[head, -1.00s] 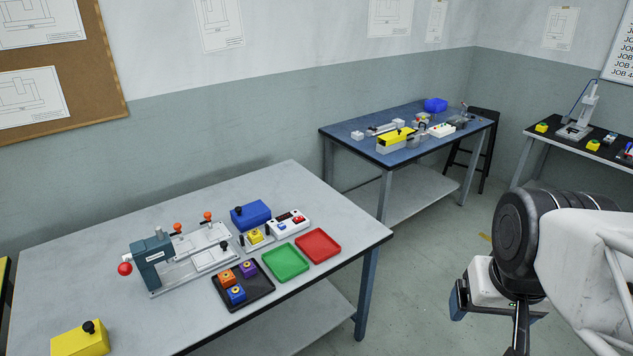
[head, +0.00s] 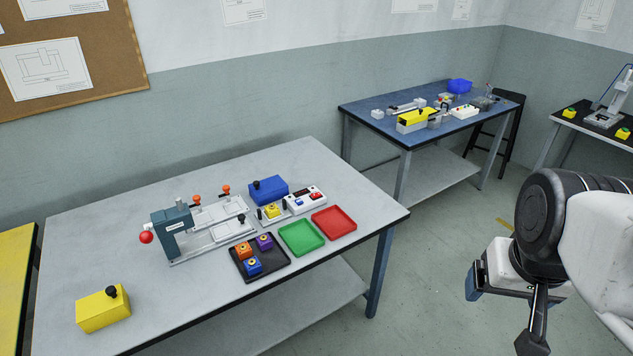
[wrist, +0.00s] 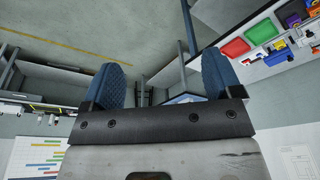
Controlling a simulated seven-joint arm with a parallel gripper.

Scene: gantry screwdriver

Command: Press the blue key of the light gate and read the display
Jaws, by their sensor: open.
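The light gate stands at the back right of the near table (head: 350,280). Its white box (head: 305,201) has a dark display, a blue key (head: 299,202) and a red key (head: 316,195). I cannot read the display at this size. A yellow block (head: 271,211) sits between dark posts beside the box. My gripper (head: 492,283) is off the table's right side, over the floor and well apart from the gate. In the wrist view its two blue fingers (wrist: 162,75) are spread with nothing between them.
Around the gate are a blue block (head: 268,190), a green tray (head: 302,238), a red tray (head: 334,222) and a black tray (head: 270,272) with coloured blocks. A grey fixture (head: 172,232) and a yellow block (head: 103,309) stand left.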

